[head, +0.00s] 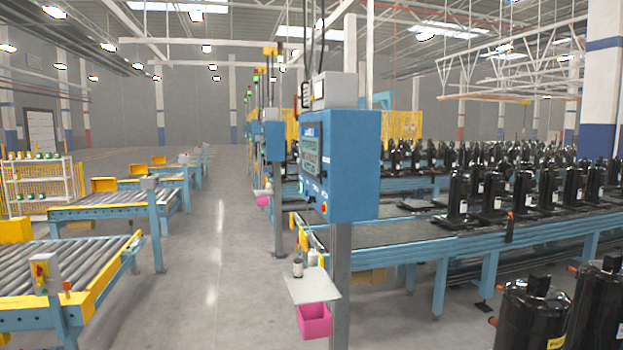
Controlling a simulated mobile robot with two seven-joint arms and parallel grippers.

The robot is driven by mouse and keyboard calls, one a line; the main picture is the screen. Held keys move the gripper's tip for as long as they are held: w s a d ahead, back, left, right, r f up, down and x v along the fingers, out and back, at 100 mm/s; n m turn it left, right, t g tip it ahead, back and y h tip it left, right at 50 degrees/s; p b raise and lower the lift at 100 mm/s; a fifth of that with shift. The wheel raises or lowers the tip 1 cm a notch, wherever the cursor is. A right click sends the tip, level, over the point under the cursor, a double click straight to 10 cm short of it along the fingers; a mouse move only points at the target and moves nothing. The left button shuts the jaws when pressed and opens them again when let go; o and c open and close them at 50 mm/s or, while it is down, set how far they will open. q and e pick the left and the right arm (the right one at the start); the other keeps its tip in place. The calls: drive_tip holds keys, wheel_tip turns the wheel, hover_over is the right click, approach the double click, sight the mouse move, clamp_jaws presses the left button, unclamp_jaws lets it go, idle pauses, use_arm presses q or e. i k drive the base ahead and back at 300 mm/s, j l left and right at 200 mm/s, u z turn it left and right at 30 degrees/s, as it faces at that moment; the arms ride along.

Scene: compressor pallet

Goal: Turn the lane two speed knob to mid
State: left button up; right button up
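A blue control cabinet (352,165) on a grey post (341,270) stands right of centre. Its screen face is turned left and seen at a steep angle. Small controls, one of them red, show low on that face, too small to tell apart. A grey box (46,272) with a red and yellow switch stands at the near left conveyor. I cannot tell which control, if any, is the lane two speed knob, or its setting. Neither of my grippers is in view.
Roller conveyors (60,262) line the left side. Black compressors (495,195) stand on the blue-framed line at right, with more close at lower right. A pink bin (314,320) hangs under a small shelf (312,286) on the post. The grey aisle floor (215,255) is clear.

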sight(321, 174)
drive_tip(key=i+j+z, duration=0.15)
drive_tip(key=i+j, duration=1.7)
